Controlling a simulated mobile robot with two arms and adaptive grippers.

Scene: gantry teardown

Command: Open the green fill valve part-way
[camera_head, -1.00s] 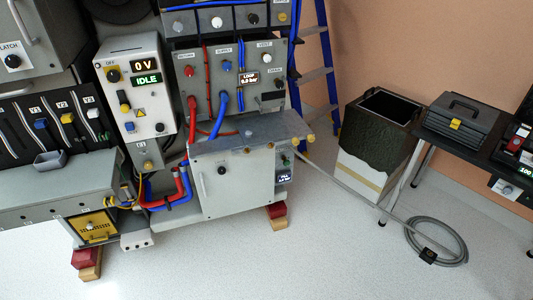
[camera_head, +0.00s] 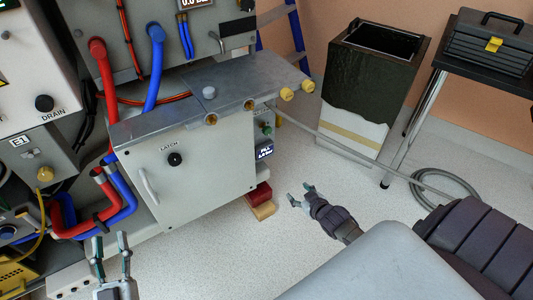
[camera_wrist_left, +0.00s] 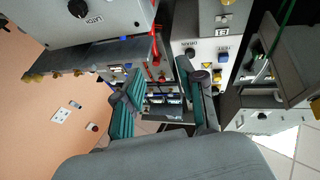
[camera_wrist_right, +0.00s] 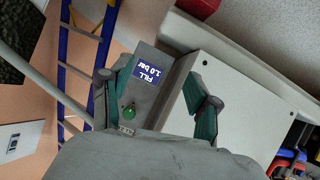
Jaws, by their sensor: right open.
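The green fill valve (camera_head: 266,128) is a small green knob on the right end face of the grey cabinet, above a blue FILL display (camera_head: 264,151). In the right wrist view the green knob (camera_wrist_right: 128,112) sits near the left finger, beside the display (camera_wrist_right: 148,72), which reads FILL 1.0 bar. My right gripper (camera_head: 300,194) is open and empty, low and to the right of the valve, apart from it in the head view. My left gripper (camera_head: 110,242) is open and empty in front of the cabinet's lower left; its spread fingers also show in the left wrist view (camera_wrist_left: 160,78).
The cabinet door (camera_head: 200,165) has a LATCH knob. Yellow-capped fittings (camera_head: 287,94) stick out along the ledge. A dark bin (camera_head: 372,75) and table stand right.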

